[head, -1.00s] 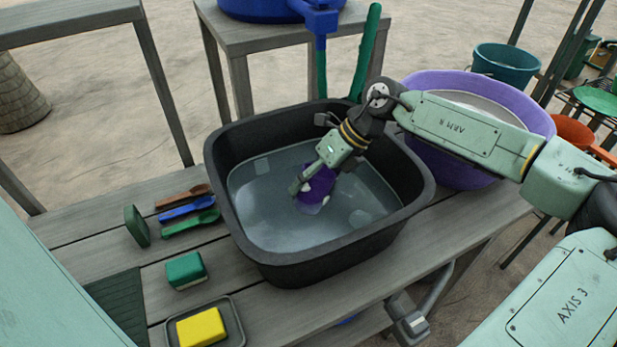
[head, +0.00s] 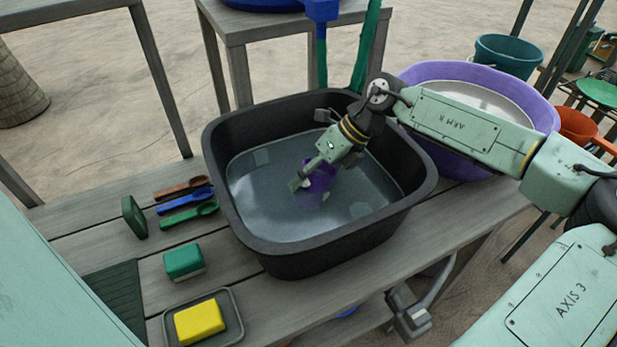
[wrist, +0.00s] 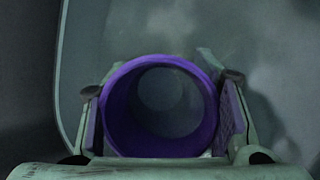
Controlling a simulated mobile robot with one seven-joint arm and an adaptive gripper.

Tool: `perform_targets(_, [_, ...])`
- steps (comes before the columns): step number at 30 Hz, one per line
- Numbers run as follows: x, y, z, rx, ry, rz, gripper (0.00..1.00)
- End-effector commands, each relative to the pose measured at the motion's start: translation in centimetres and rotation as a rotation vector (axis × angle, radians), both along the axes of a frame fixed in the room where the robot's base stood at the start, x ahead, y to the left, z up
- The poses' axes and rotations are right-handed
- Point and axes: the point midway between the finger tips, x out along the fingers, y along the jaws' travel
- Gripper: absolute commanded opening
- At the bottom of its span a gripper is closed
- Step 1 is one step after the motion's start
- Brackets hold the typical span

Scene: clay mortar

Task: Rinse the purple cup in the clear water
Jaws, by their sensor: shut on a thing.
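The purple cup (head: 316,186) is in the black basin (head: 224,215), its lower part in the clear grey water (head: 270,205). My gripper (head: 305,183) is shut on the cup, with a finger on each side of it. In the wrist view the cup's round purple rim (wrist: 112,108) sits between the two fingers of my gripper (wrist: 162,110), and I look into its dark inside. The cup's underside is hidden by water and gripper.
A purple tub (head: 545,110) holding a pale basin stands right of the black basin. Left of it lie several spoons (head: 187,208), a green-and-white sponge (head: 184,262) and a yellow sponge (head: 200,323) on a tray. The basin walls surround my gripper.

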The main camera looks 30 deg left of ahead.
Motion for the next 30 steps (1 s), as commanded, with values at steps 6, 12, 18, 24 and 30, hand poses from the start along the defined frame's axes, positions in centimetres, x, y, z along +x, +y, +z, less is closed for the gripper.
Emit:
perform_targets(6, [0.0, 0.0, 0.0, 0.000, 0.000, 0.000, 0.25])
perform_targets(12, [0.0, 0.0, 0.1, 0.001, 0.000, 0.000, 0.25])
perform_targets(18, [-0.1, 0.3, 0.2, 0.000, 0.000, 0.001, 0.25])
perform_targets(24, [-0.6, 1.2, 0.2, 0.000, 0.000, 0.001, 0.25])
perform_targets(30, [-0.1, 0.4, 0.3, 0.001, 0.001, -0.003, 0.25])
